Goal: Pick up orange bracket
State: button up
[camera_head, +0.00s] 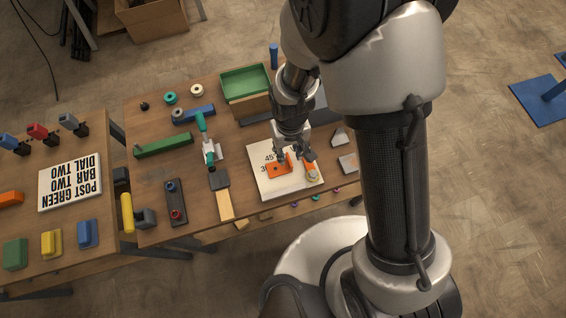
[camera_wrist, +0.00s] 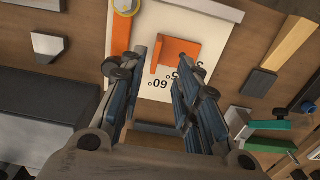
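The orange bracket (camera_head: 279,169) lies on a white sheet printed with angle marks (camera_head: 262,151) on the wooden table. In the wrist view the bracket (camera_wrist: 180,54) shows a flat plate and an upright flange along its left side. My gripper (camera_head: 291,156) is just above the bracket, pointing down. In the wrist view my gripper (camera_wrist: 158,62) is open, with one finger left of the flange and the other over the plate side. The flange lies between the fingertips, and I cannot tell whether either finger touches it.
A grey wedge block (camera_head: 339,136) is to the right. A green-and-white tool (camera_head: 208,150) and a wooden strip (camera_head: 225,205) lie left. A green bin (camera_head: 245,82) stands behind.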

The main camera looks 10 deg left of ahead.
aim_at(289, 159)
jog(key=f, duration=0.2)
jog(key=f+b, duration=0.1)
jog(key=f, duration=0.2)
jog(key=f+b, duration=0.1)
jog(key=f, duration=0.2)
jog(key=shift+w+d, duration=0.1)
jog(key=shift+w, duration=0.2)
jog(key=shift+c, duration=0.5)
grip_shut()
